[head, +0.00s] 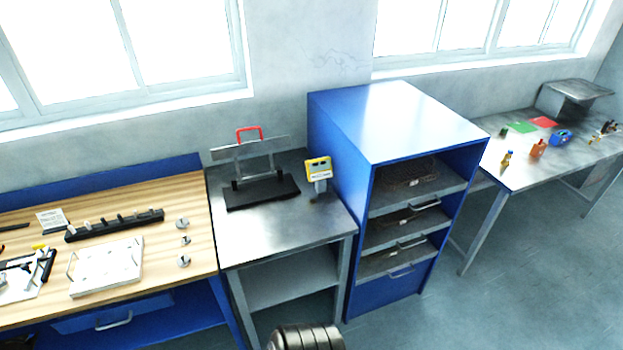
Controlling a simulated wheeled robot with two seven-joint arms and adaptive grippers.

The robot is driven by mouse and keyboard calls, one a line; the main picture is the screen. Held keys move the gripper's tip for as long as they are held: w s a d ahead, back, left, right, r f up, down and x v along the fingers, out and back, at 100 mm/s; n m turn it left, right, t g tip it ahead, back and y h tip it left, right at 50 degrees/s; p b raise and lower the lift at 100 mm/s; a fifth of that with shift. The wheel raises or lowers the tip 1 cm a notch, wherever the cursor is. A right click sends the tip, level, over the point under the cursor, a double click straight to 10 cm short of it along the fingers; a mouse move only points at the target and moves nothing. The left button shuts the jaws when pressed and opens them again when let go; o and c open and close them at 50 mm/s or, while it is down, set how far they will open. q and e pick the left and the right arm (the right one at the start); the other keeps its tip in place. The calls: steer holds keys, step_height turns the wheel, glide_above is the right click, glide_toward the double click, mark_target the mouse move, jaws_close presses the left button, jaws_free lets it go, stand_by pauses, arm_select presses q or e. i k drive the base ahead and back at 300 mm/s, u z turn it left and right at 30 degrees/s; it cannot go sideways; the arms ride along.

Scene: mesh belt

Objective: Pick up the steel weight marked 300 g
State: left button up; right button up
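Three small silver pieces that look like steel weights stand in a row near the right end of the wooden bench top. The far one (182,224), the middle one (186,240) and the near one (183,261) are apart from each other. The middle one looks the smallest. Their markings are too small to read, so I cannot tell which is the 300 g weight.
Left of the weights are a black rack (115,225) and a white tray with handles (107,267). A steel table (290,229) to the right bears a black stand with a red handle (262,190) and a yellow-framed display (318,169). A blue cabinet (335,150) stands beyond.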

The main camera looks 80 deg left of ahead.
mark_target(182, 223)
steer(key=u, duration=4.05)
